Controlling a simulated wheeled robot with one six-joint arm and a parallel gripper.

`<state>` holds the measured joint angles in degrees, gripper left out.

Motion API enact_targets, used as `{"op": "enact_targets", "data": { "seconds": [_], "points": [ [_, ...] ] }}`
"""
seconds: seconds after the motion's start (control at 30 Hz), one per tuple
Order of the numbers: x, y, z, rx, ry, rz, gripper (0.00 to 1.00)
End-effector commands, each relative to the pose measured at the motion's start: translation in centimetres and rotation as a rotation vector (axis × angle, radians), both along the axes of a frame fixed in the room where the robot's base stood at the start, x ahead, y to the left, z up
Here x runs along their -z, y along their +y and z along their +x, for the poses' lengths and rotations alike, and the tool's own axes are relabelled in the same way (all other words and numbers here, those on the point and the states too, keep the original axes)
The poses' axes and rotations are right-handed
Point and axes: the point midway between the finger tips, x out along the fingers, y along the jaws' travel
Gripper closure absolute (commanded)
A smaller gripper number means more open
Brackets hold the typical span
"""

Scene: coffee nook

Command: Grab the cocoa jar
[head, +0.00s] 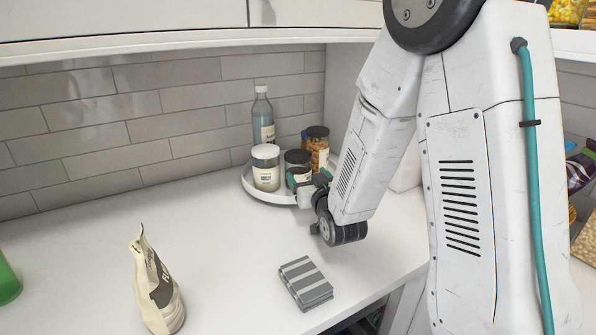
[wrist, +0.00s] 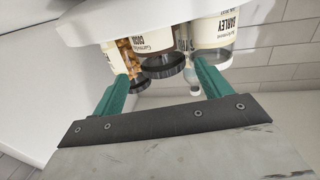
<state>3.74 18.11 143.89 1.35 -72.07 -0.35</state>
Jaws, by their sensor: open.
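The cocoa jar (head: 297,160), dark with a black lid, stands on a round white tray (head: 250,190) near the back corner of the counter. In the wrist view the cocoa jar (wrist: 160,42) appears upside down, its label partly cut off. My gripper (head: 308,182) is open at the front of the jar, partly covering it in the head view. In the wrist view the teal fingers of my gripper (wrist: 164,74) lie either side of the jar's lid. Whether they touch it cannot be told.
A barley jar (head: 266,168) stands close left of the cocoa jar, and a jar of orange-brown pieces (head: 317,143) close behind right. A blue-grey bottle (head: 262,118) stands behind.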

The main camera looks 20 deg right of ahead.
Motion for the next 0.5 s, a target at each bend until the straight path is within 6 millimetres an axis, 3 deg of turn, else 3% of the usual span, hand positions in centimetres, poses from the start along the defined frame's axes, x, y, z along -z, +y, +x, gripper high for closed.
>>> {"op": "enact_targets", "data": {
  "seconds": [0.03, 0.27, 0.5],
  "points": [
    [-0.1, -0.1, 1.1, 0.0, 0.0, -0.001, 0.23],
    [-0.1, -0.2, 2.7, 0.0, 0.002, -0.001, 0.23],
    [-0.2, -0.5, 6.2, 0.0, 0.0, -0.001, 0.23]
  ]
}}
